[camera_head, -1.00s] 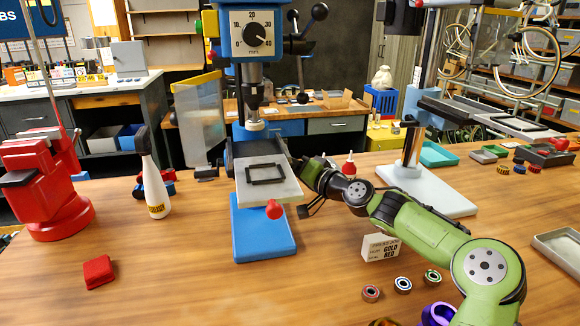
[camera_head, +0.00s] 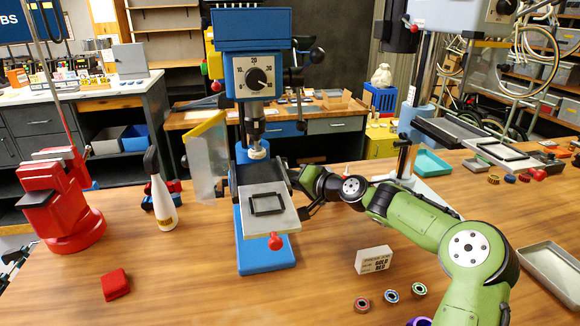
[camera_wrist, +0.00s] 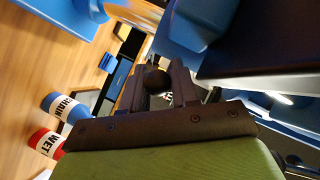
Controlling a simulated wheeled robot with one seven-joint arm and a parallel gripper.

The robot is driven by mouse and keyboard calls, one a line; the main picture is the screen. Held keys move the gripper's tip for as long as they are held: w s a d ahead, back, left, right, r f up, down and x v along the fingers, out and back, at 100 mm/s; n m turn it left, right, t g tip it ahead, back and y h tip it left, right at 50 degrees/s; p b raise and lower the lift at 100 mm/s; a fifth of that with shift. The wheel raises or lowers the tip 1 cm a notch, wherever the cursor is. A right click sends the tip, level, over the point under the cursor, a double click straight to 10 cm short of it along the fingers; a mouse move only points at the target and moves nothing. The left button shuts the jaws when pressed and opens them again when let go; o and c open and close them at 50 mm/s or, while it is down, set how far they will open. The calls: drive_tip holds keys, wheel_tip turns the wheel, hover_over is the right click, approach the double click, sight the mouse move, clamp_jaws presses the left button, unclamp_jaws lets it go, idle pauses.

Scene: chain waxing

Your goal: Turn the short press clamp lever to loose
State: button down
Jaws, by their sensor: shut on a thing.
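The short press is the blue press (camera_head: 252,30) with a dial on its head, standing mid-bench on a blue base (camera_head: 265,255). Its grey tilted table (camera_head: 285,222) carries a black square frame and a red knob (camera_head: 275,241) at the front. My gripper (camera_head: 292,176) is at the right side of the press column, just behind the table. In the wrist view my gripper (camera_wrist: 158,85) is shut on a dark round knob (camera_wrist: 157,79), seemingly the clamp lever's end. The lever's shaft and its angle are hidden.
A taller press with a grey table (camera_head: 465,133) stands to the right. A white bottle (camera_head: 162,203) and red vise (camera_head: 62,205) are on the left. The front middle bench is clear.

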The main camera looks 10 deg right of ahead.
drive_tip(key=shift+r+m+g+p, duration=0.3)
drive_tip(key=shift+r+g+p, duration=0.25)
drive_tip(key=shift+p, duration=0.7)
drive_tip(key=c, duration=1)
unclamp_jaws()
drive_tip(key=shift+o, duration=0.2)
drive_tip(key=shift+r, duration=0.1)
